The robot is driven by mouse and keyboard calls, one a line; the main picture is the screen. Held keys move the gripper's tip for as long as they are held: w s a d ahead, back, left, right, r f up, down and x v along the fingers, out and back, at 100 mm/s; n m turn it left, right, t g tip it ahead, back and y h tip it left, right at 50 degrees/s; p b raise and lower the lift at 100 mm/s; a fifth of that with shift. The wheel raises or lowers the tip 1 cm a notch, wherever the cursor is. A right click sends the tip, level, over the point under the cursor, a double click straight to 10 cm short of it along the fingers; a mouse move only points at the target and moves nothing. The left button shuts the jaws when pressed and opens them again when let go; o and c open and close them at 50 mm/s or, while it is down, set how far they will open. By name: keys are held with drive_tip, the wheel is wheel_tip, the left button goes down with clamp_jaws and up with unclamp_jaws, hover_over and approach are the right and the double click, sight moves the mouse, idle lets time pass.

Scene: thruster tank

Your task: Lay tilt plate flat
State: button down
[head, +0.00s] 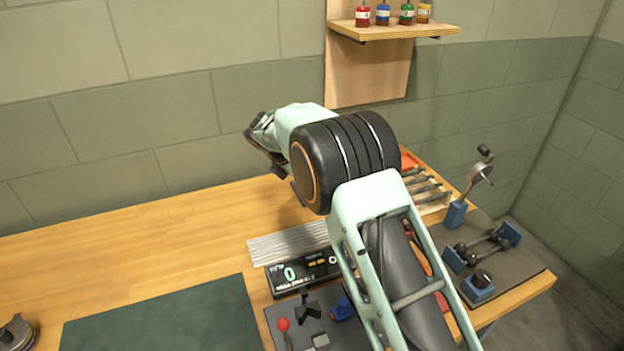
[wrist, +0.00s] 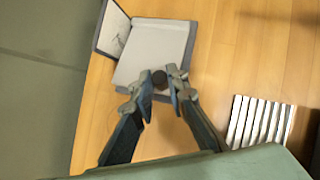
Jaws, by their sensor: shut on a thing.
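The tilt plate (wrist: 155,50) is a pale grey rectangular panel on a darker blue-grey base in the upper middle of the wrist view. An upright side panel with a pale face and thin dark markings (wrist: 113,30) stands at its left. A dark round knob (wrist: 159,79) sits at the plate's near edge. My gripper (wrist: 160,84) has its fingertips on either side of this knob and is shut on it. I cannot tell the plate's exact angle from this view. In the head view I cannot make out the plate or my fingertips.
A ribbed metal strip (wrist: 260,122) lies right of the plate; it also shows in the head view (head: 290,243), behind a digital display box (head: 303,272). A green mat (head: 165,318) lies front left. Small bottles stand on a wall shelf (head: 395,30).

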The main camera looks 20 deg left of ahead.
drive_tip(key=shift+s+a+f+n+t+h+b, duration=0.1)
drive_tip(key=shift+s+a+f+t+h+b, duration=0.1)
drive_tip(key=shift+f+t+h+b, duration=0.25)
drive_tip(key=shift+s+a+f+n+t+h+b, duration=0.15)
drive_tip(key=shift+f+t+h+b, duration=0.15)
drive_tip(key=shift+f, duration=0.3)
drive_tip(key=shift+s+a+f+n+t+h+b, duration=0.1)
drive_tip(key=shift+a+f+t+h+b, duration=0.1)
drive_tip(key=shift+f+t+h+b, duration=0.25)
drive_tip(key=c, duration=1.9)
unclamp_jaws()
drive_tip(key=shift+f, duration=0.1)
drive_tip(key=shift+c, duration=0.2)
drive_tip(key=shift+o, duration=0.3)
drive_tip(key=v, duration=1.2)
